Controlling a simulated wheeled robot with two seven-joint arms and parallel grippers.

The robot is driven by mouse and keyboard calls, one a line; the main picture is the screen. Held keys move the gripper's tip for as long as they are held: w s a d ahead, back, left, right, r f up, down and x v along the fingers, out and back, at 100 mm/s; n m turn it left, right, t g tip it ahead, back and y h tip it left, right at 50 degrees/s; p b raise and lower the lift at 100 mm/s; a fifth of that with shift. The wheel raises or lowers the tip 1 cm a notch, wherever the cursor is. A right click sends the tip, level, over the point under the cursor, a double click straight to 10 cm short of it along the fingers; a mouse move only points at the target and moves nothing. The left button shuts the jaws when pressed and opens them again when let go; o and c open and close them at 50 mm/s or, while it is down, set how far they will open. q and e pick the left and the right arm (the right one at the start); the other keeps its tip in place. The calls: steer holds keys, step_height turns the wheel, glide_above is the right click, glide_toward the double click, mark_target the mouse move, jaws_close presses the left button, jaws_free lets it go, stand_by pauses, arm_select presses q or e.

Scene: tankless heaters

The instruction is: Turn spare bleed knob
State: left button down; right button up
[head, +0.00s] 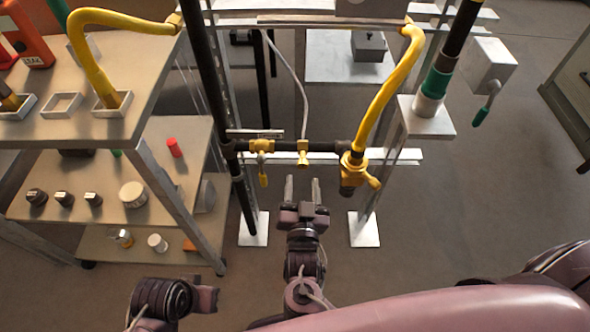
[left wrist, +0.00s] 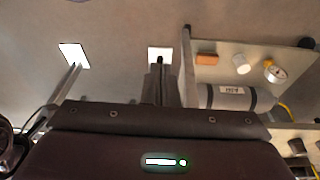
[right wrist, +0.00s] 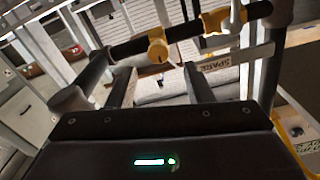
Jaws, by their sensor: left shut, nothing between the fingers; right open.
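A small yellow bleed knob (head: 303,153) hangs from the dark horizontal pipe (head: 322,146) in the head view. It also shows in the right wrist view (right wrist: 157,46), with a "SPARE" label (right wrist: 212,63) to its right. My right gripper (head: 302,180) is open and empty, pointing at the pipe. Its fingertips are just short of the knob, which appears between and beyond them in the right wrist view. My left gripper (left wrist: 160,66) is shut and empty, pointing down toward the floor. Its fingertips are not clear in the head view.
Yellow hoses (head: 92,65) and upright pipes stand on both sides. A shelf cart (head: 170,75) with several fittings is at left. Open floor (head: 450,190) lies to the right.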

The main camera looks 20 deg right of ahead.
mark_target(303, 166)
arm_select(q)
steer(key=shift+w+d+f+t+b, duration=0.1)
steer(key=shift+w+d+t+b, duration=0.1)
steer(key=shift+d, duration=0.15)
steer(key=shift+w+d+f+t+b, duration=0.1)
steer(key=shift+d+t+b, duration=0.1)
steer(key=shift+d, duration=0.1)
arm_select(e)
steer(key=x, duration=0.7)
steer(key=shift+d+f, duration=0.15)
